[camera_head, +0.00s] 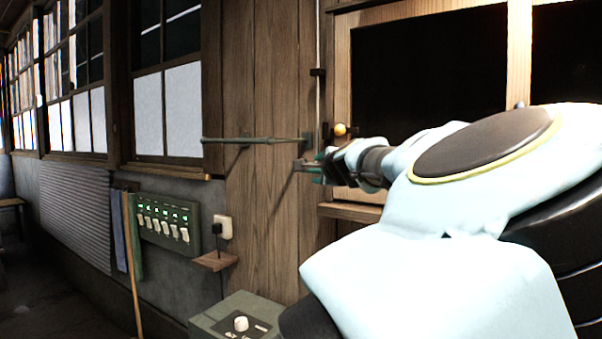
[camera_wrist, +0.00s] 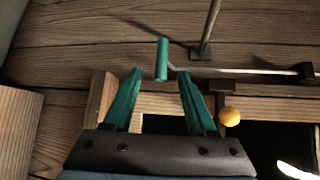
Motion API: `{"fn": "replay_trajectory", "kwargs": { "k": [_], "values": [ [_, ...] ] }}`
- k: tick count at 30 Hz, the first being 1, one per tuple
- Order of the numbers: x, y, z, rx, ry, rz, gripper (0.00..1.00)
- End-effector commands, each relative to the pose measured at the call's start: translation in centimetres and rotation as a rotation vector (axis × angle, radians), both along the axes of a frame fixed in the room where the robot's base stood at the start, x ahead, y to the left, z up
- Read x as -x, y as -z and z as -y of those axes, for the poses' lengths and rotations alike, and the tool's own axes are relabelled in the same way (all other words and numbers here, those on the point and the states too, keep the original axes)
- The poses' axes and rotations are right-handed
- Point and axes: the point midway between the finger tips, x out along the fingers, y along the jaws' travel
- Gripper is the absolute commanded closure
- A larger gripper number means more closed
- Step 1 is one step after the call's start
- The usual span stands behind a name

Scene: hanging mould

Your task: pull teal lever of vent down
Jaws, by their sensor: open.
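The teal lever grip (camera_wrist: 162,60) is a short bar at the end of a bent metal rod (camera_wrist: 245,71) on the plank wall. In the wrist view its lower end lies between my open fingertips, with a gap on both sides. Whether it is within the jaws in depth I cannot tell. My gripper (camera_wrist: 160,74) has two teal fingers and holds nothing. In the head view my gripper (camera_head: 311,168) is at the wall, below the foot of the upright rod (camera_head: 318,100). There the lever grip blends with my fingers. The vent itself is not clearly visible.
A yellow ball knob (camera_wrist: 229,117) sits close beside the rod; the head view shows it (camera_head: 340,129) on the window frame. A greenish horizontal bar (camera_head: 262,140) sticks out left, just above my gripper. A switch panel (camera_head: 166,221) and a grey-green box (camera_head: 238,318) are lower left.

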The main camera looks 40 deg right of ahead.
Motion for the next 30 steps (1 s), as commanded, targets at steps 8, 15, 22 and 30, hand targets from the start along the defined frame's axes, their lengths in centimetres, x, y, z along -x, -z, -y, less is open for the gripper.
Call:
{"fn": "replay_trajectory", "kwargs": {
  "k": [8,15,22,30],
  "values": [
    [0.1,-0.8,0.9,-0.004,0.012,0.011,0.43],
    [-1.2,-0.7,1.5,-0.002,0.010,0.009,0.43],
    [-4.3,0.0,2.9,-0.003,0.007,0.011,0.43],
    [-7.7,0.7,5.1,-0.001,0.009,0.011,0.43]
  ]
}}
